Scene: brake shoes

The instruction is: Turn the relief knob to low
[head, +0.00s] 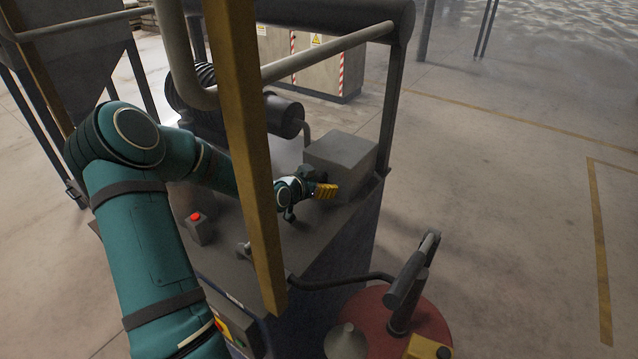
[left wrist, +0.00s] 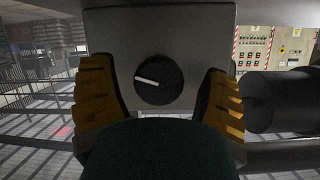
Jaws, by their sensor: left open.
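The relief knob (left wrist: 159,79) is a round black dial with a white pointer line. It sits on the face of a grey box in the left wrist view, and its pointer aims left and slightly up. The grey box (head: 341,158) stands on the machine top in the head view; the knob is hidden there. My left gripper (head: 326,191) has yellow ribbed fingers and is near the box's front. In the left wrist view the open fingers (left wrist: 158,100) stand on both sides of the knob, apart from it. No low marking is readable. My right gripper is not in view.
A yellow post (head: 245,150) crosses in front of my left arm. A red button (head: 195,216) sits on a small box on the machine top. Dark rails (head: 385,110) frame the machine. A red round tank (head: 365,325) with a black handle stands in front. Floor at right is clear.

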